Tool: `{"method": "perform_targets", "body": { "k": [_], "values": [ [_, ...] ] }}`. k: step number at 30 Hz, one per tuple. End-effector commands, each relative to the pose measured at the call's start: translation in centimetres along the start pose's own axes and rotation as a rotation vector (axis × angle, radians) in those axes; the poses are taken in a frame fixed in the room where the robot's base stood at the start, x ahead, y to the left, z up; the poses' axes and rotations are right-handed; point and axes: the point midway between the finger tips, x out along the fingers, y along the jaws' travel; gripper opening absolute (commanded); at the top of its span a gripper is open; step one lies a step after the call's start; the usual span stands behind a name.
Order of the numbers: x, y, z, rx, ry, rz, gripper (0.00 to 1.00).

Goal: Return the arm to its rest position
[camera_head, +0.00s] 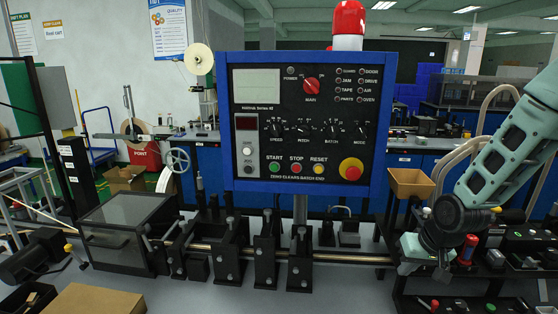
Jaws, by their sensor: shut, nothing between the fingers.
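My arm comes in from the right edge, with pale green links and a dark wrist joint. It slopes down and left to my gripper (411,266), in the lower right of the head view. The gripper is low over the dark bench on the right, beside the right end of the metal rail. It is shut, with nothing seen held in it. Its fingertips are small and dark against the bench, so I cannot tell whether they touch anything. A rest position is not marked in view.
A blue-framed control panel (300,100) stands in the middle, left of my arm. A tan bin (411,183) is just behind the gripper. A red cylinder (467,250) stands right of the wrist. Black brackets (267,258) line the rail. A clear-lidded box (118,240) is at left.

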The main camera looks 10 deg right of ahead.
Motion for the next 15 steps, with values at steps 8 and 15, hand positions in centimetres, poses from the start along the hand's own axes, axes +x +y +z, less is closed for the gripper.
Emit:
{"method": "perform_targets", "body": {
  "k": [8, 15],
  "values": [
    [-3.7, -12.9, 6.3, -0.347, -0.16, 0.013, 0.0],
    [-8.3, -20.2, 14.9, -0.62, -0.272, 0.005, 0.0]
  ]
}}
